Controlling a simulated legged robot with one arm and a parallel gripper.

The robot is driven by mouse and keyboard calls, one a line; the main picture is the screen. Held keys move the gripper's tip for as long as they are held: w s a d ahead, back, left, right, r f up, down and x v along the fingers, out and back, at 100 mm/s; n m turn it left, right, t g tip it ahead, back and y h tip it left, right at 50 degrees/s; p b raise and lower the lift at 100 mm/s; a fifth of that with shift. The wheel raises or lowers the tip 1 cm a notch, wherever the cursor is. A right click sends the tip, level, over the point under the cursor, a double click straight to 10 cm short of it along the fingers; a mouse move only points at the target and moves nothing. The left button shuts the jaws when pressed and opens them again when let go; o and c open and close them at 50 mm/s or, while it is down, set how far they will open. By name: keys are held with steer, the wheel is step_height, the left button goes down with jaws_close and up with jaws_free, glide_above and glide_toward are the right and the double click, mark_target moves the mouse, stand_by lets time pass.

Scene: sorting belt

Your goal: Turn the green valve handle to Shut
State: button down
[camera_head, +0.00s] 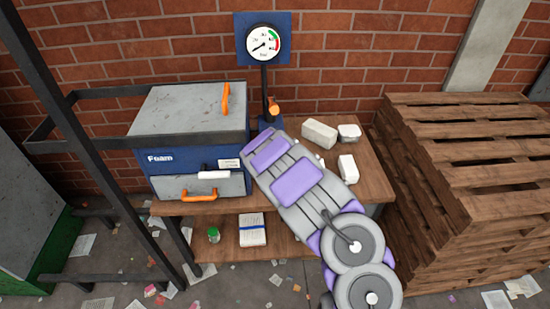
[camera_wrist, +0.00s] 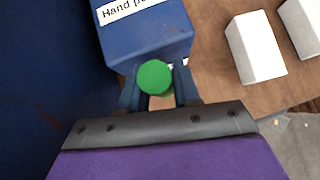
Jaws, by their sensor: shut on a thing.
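The green valve handle (camera_wrist: 154,77) shows in the wrist view as a round green knob in front of a blue box (camera_wrist: 150,35) labelled "Hand pu…", the rest of the label cut off. My gripper (camera_wrist: 157,88) has its dark fingers on either side of the green knob and is shut on it. Any Open or Shut marking is out of sight. In the head view my grey and purple arm reaches over the bench and hides the gripper and green handle. A dial gauge (camera_head: 264,43) stands on a post behind, its needle pointing lower left.
A blue machine marked "Foam" (camera_head: 175,159) with orange handles stands left of my arm. White blocks (camera_head: 319,133) lie on the wooden bench (camera_head: 374,179) at right. Wooden pallets (camera_head: 480,190) are stacked farther right. A dark metal frame (camera_head: 85,134) stands at left.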

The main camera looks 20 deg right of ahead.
steer(key=c, duration=0.9)
jaws_free()
steer(key=shift+a+f, duration=0.1)
steer(key=shift+f, duration=0.05)
steer(key=p+v, duration=0.3)
steer(key=v, duration=1.4)
steer(key=shift+a+r, duration=0.15)
steer(key=shift+r, duration=0.05)
